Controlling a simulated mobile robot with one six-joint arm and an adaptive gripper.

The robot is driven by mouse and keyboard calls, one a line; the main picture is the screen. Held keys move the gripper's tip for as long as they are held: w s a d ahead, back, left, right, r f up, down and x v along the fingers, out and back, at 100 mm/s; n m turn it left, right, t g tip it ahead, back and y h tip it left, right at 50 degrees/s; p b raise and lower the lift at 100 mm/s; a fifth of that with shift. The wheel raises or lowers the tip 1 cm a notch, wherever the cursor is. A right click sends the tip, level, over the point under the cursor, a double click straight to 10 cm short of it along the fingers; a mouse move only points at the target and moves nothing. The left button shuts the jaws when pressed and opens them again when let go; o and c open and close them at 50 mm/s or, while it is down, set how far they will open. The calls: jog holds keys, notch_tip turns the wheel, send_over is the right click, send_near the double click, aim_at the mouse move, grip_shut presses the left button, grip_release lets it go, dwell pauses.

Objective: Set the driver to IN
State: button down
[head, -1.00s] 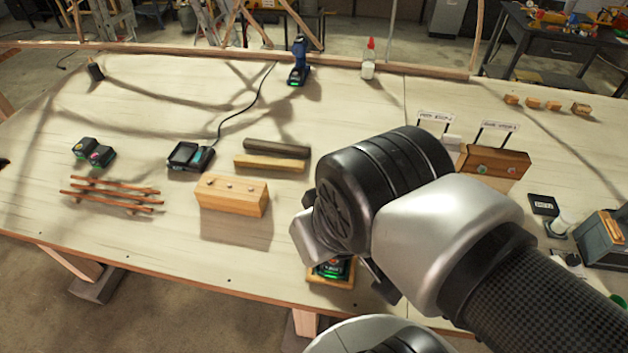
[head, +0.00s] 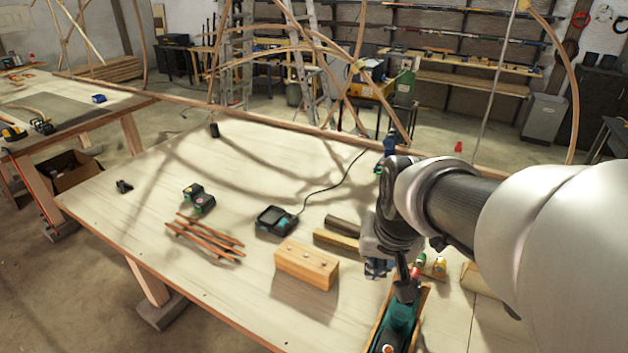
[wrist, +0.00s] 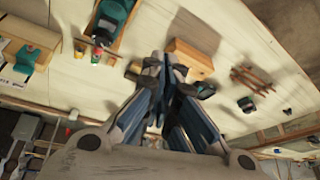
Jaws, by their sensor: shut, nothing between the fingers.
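A blue driver (head: 390,144) stands near the back edge of the table in the head view, partly hidden behind my arm. Its direction setting cannot be read. My gripper (head: 378,268) hangs above the table, to the right of a light wooden block with holes (head: 306,264). In the wrist view my gripper (wrist: 166,68) is shut and empty, with its fingers pointing toward the table. A teal tool (head: 401,322) sits in a wooden tray below my arm, and it also shows in the wrist view (wrist: 113,18); my arm hides part of it.
A black charger (head: 275,219) with a cord, two battery packs (head: 197,197) and thin wooden laths (head: 205,240) lie on the table. Two wooden bars (head: 336,239) lie close left of my gripper. The left and front left of the table have free room.

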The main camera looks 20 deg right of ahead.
jog(key=d+f+m+g+p, duration=0.1)
jog(key=d+f+m+p, duration=0.1)
jog(key=d, duration=1)
jog(key=shift+w+f+m+h, duration=0.25)
jog(key=shift+f+m+h, duration=0.2)
jog(key=shift+m, duration=0.45)
jog(key=shift+f, duration=0.1)
jog(key=x, duration=0.4)
jog(key=b+x, duration=0.1)
jog(key=x, duration=0.3)
jog(key=a+b+x, duration=0.1)
jog(key=x, duration=0.3)
jog(key=shift+s+f, duration=0.2)
jog(key=shift+f, duration=0.25)
jog(key=shift+w+a+f, duration=0.1)
jog(key=shift+f, duration=0.45)
jog(key=shift+b, duration=0.3)
